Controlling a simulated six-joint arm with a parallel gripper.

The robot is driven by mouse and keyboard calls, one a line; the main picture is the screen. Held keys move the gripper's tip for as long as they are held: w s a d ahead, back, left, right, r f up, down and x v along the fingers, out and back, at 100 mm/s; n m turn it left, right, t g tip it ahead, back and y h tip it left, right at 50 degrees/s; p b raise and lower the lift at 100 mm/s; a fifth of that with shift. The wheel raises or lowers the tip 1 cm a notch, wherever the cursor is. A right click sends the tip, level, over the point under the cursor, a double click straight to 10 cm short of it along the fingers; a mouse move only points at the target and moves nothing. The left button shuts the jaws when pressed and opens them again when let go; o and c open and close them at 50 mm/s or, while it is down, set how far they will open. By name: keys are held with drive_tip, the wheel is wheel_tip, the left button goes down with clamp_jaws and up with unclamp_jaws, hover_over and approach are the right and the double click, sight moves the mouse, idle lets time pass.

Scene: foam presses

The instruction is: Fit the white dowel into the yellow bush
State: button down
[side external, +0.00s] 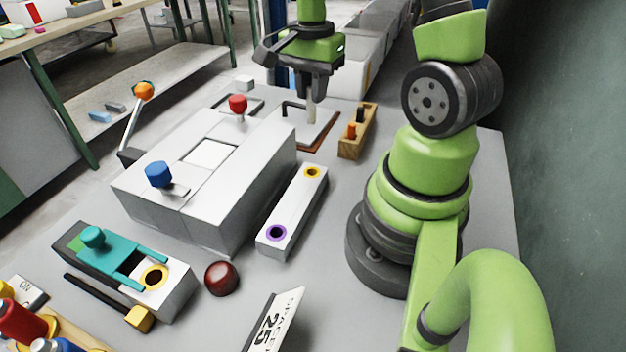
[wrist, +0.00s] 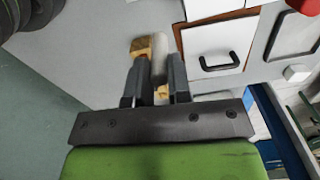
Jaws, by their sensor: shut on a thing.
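My gripper (side external: 312,92) is shut on the white dowel (side external: 311,113), which hangs upright below the fingers near the back of the table. In the wrist view the dowel (wrist: 161,42) shows between the jaws (wrist: 159,75). One yellow-ringed bush (side external: 313,172) sits at the far end of a long white block (side external: 291,212), with a purple-ringed bush (side external: 276,233) at its near end. Another yellow-ringed bush (side external: 154,277) sits in a white block beside a teal slide (side external: 121,262) at front left. The dowel is apart from these bushes.
A wooden holder (side external: 350,148) with orange and black pegs stands right of the dowel. A white panel with a black handle (side external: 295,104) lies beside it. A large grey-white housing (side external: 232,195) with red and blue knobs fills the middle. A dark red ball (side external: 221,278) lies in front.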

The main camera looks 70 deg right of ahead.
drive_tip(key=s+a+n, duration=0.2)
drive_tip(key=a+n, duration=0.1)
drive_tip(key=a, duration=0.2)
drive_tip(key=shift+n, duration=0.3)
drive_tip(key=shift+a+f, duration=0.1)
drive_tip(key=shift+f, duration=5)
drive_tip(key=shift+f, duration=0.1)
drive_tip(key=c, duration=1.1)
unclamp_jaws()
drive_tip(key=shift+o, duration=0.2)
